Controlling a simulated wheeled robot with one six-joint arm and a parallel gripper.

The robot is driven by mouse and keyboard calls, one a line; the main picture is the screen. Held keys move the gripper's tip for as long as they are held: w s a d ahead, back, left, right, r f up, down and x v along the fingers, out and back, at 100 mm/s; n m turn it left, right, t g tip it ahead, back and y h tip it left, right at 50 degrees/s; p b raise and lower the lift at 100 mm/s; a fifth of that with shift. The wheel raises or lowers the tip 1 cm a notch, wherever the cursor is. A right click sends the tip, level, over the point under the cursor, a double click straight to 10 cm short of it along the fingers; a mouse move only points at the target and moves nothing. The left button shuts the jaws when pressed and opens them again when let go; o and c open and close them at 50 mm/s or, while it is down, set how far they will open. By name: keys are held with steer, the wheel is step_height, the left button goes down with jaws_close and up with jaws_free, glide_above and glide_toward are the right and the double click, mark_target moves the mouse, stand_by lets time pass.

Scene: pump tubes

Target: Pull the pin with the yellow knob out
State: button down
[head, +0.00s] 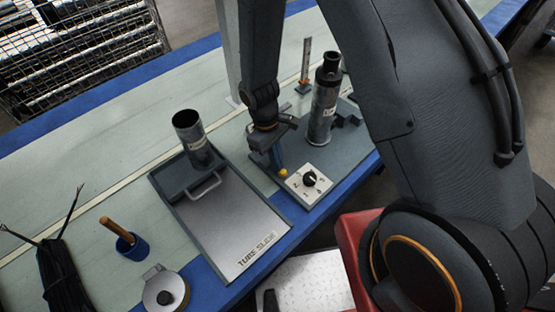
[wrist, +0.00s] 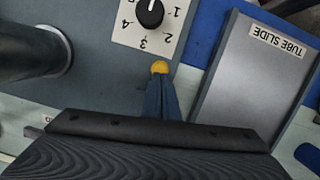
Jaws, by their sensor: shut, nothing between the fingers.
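The yellow knob (head: 283,172) is small and round and sits low beside the white dial plate, at the edge of the grey base. In the wrist view the yellow knob (wrist: 160,67) shows just beyond my fingertips. My gripper (head: 277,158) points down over the base, its blue fingers close to the knob. In the wrist view my gripper (wrist: 160,85) has its fingers together with nothing between them. Whether the fingertips touch the knob I cannot tell. The pin's shaft is hidden.
A white plate with a black dial (head: 310,179) is right of the knob. A metal tube (head: 324,105) stands upright behind. The tube slide tray (head: 233,232) holds another tube (head: 191,138) on the left.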

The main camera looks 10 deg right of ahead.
mark_target(267, 161)
steer(key=w+a+r, duration=0.2)
steer(key=w, duration=0.1)
steer(key=shift+w+a+r+p, duration=0.15)
steer(key=shift+a+r+p, duration=0.15)
steer(key=shift+a, duration=0.1)
steer(key=s+b+v, duration=0.1)
steer(key=v, duration=0.6)
steer(key=s+d+r+m+t+y, duration=0.1)
steer(key=s+d+r+m+t, duration=0.1)
steer(key=s+d+r+m, duration=0.6)
steer(key=s+d+r, duration=0.2)
steer(key=d+r, duration=0.3)
steer(key=d, duration=0.2)
steer(key=shift+r+m+y, duration=0.3)
steer(key=shift+r, duration=0.05)
steer(key=c, duration=2.5)
jaws_free()
steer(key=shift+w, duration=0.1)
